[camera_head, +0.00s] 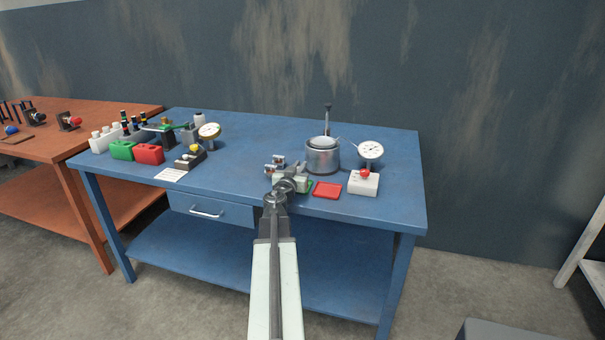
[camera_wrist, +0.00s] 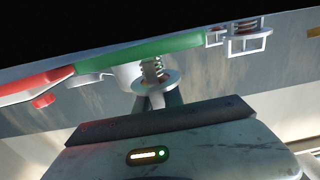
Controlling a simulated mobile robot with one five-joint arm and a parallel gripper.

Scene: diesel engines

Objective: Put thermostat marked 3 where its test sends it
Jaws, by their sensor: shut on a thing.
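My gripper (camera_head: 284,184) is over the front part of the blue bench and is shut on a thermostat. In the wrist view the held thermostat (camera_wrist: 157,82) shows a round metal flange and a coppery spring, between my fingertips (camera_wrist: 155,98). I cannot read its mark. A green tray (camera_wrist: 140,52) lies just beyond it in the wrist view, and is mostly hidden by my gripper in the head view (camera_head: 309,187). A red tray (camera_head: 327,190) lies to its right. A metal pot (camera_head: 322,160) stands behind the trays. Another thermostat (camera_wrist: 248,38) sits in a white holder.
A dial gauge (camera_head: 371,150) and a white box with a red button (camera_head: 363,186) stand to the right of the trays. At the left are green (camera_head: 122,150) and red (camera_head: 149,154) blocks, another gauge (camera_head: 209,131) and a white card (camera_head: 169,175).

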